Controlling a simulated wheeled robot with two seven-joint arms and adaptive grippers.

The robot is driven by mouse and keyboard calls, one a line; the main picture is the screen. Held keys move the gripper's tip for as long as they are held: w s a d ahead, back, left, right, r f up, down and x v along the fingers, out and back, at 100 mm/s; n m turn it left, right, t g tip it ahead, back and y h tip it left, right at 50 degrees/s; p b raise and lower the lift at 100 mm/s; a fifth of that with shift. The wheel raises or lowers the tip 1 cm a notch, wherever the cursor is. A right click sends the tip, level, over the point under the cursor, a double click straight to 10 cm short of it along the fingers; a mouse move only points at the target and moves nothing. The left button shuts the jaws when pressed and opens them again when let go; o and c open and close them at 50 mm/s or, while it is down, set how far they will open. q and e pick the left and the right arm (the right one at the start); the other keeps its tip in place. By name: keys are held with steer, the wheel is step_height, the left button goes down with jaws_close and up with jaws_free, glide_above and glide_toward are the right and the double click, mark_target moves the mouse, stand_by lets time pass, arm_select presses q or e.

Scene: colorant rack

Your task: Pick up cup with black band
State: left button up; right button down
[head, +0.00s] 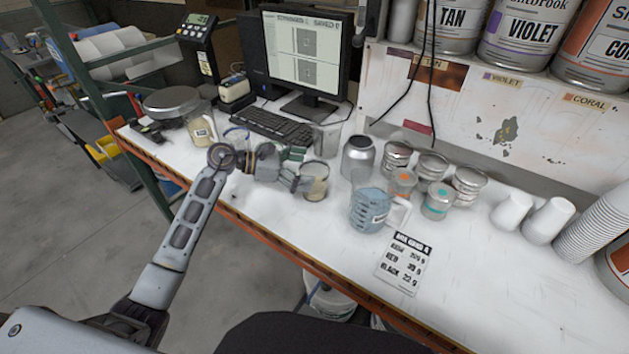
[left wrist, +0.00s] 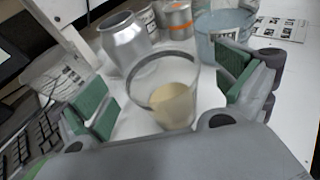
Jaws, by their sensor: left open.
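The clear cup with a dark band (head: 314,183) stands on the white bench, with cream-coloured contents in its lower part. It also shows in the left wrist view (left wrist: 165,92), upright between the green finger pads. My left gripper (head: 296,169) is open, its fingers on either side of the cup, with gaps between pads and glass in the left wrist view (left wrist: 164,92). The gripper hides some of the bench left of the cup in the head view. My right gripper is in neither view.
A blue measuring jug (head: 369,211) and several small tins are to the right. A keyboard (head: 268,123) lies behind the gripper. The front right bench is mostly clear.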

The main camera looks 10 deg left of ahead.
mark_target(320, 168)
arm_select(q)
steer(key=shift+x, duration=1.05)
steer(key=shift+w+d+f+p, duration=0.15)
steer(key=shift+d+p, duration=0.15)
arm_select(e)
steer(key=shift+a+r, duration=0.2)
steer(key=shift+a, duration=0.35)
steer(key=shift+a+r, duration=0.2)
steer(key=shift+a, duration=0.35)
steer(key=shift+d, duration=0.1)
